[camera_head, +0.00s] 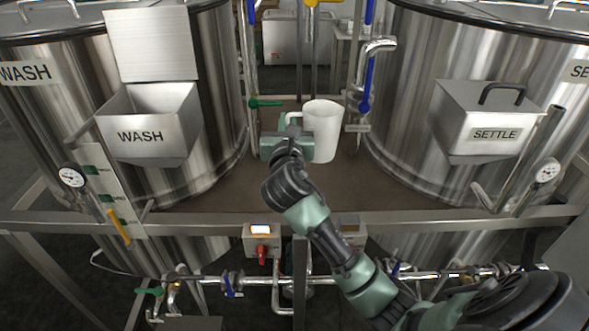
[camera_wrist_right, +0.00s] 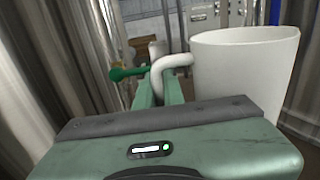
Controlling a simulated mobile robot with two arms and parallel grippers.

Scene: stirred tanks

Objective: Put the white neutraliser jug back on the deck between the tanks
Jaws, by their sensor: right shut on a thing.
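The white neutraliser jug (camera_head: 323,130) is upright between the two tanks, at or just above the brown deck (camera_head: 235,188); I cannot tell whether its base touches. My right gripper (camera_head: 292,122) is at the jug's left side, shut on its handle. In the right wrist view the jug (camera_wrist_right: 243,78) stands to the right, and its handle (camera_wrist_right: 170,64) runs between the fingers (camera_wrist_right: 168,88). The gripper body hides the jug's lower part there. My left gripper is not in view.
The WASH tank (camera_head: 215,90) with its open hopper (camera_head: 150,125) stands left; the SETTLE tank (camera_head: 405,100) with its lidded hopper (camera_head: 482,120) stands right. Pipes with a green valve handle (camera_head: 265,103) and a blue one (camera_head: 367,85) rise beside the jug. A rail (camera_head: 200,218) edges the deck's front.

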